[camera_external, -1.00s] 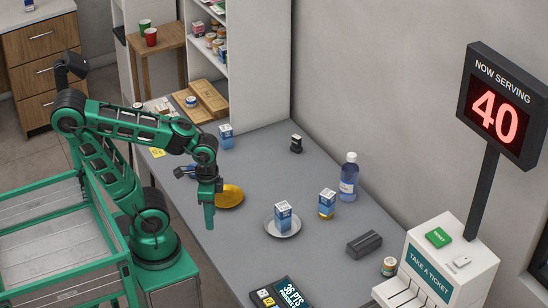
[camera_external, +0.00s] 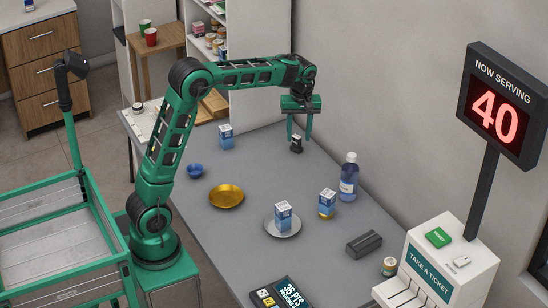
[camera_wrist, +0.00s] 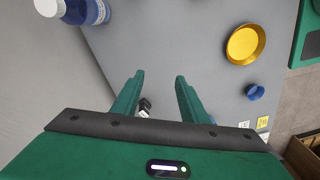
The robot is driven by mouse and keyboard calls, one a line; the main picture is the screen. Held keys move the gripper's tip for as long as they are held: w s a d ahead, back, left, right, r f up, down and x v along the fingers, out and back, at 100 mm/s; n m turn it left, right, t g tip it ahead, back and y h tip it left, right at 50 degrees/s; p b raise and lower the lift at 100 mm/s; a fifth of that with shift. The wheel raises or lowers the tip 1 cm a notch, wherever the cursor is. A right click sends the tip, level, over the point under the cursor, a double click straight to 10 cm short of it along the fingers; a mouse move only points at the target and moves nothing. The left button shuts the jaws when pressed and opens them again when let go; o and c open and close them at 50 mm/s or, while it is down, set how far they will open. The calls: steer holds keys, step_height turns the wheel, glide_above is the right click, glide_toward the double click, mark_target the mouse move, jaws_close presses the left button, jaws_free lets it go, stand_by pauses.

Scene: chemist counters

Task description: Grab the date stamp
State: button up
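The date stamp (camera_external: 296,145) is a small black object with a pale top, standing on the grey counter near the back wall. My gripper (camera_external: 299,138) points down at it, fingers apart, with the stamp at or just below the fingertips. In the wrist view my gripper (camera_wrist: 160,80) is open with nothing held. There the stamp (camera_wrist: 145,106) shows beside the left finger, on the inner side, partly hidden by that finger and the gripper body. I cannot tell whether finger and stamp touch.
A blue-and-white box (camera_external: 225,137) is to the left. Counter around the stamp is clear.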

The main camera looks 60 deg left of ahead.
mark_target(297, 136)
steer(key=w+a+f+n+y, duration=0.1)
steer(key=w+a+f+n, duration=0.25)
steer(key=w+a, duration=0.35)
steer(key=w+a+f+n, duration=0.3)
steer(key=w+a+n, duration=0.15)
steer(key=a, duration=0.35)
steer(key=shift+n, duration=0.4)
steer(key=f, duration=0.3)
steer(key=s+a+f, duration=0.1)
steer(key=f, duration=0.3)
steer(key=a+f, duration=0.1)
steer(key=f, duration=0.2)
steer(key=shift+s+a+f, duration=0.1)
steer(key=shift+s+f, duration=0.05)
steer(key=shift+f, duration=0.15)
jaws_close()
